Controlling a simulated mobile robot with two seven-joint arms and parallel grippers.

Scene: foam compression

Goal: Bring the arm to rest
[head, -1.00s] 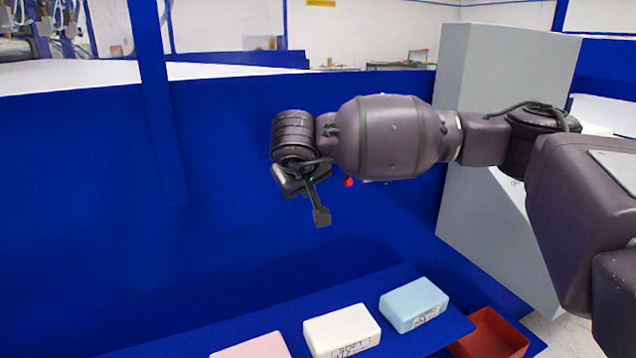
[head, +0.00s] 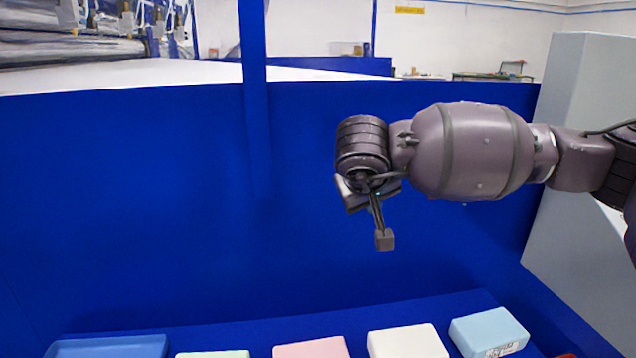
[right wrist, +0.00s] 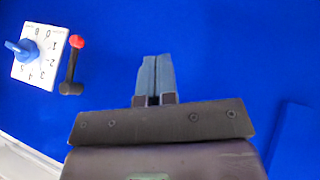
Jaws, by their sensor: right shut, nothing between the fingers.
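My right arm reaches in from the right in the head view. Its gripper (head: 384,240) points down in front of the blue wall, above and apart from the row of blocks. In the right wrist view the two fingers of the right gripper (right wrist: 156,76) lie together with nothing between them, so it is shut and empty. My left gripper is not in view.
A blue shelf (head: 240,338) bears a pink block (head: 312,348), a white block (head: 408,342), a light blue block (head: 489,332), a pale green block (head: 212,355) and a blue tray (head: 110,348). A grey cabinet (head: 575,90) stands right. The right wrist view shows a white dial plate (right wrist: 42,48) with a blue knob (right wrist: 20,48) and a red-tipped lever (right wrist: 73,65).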

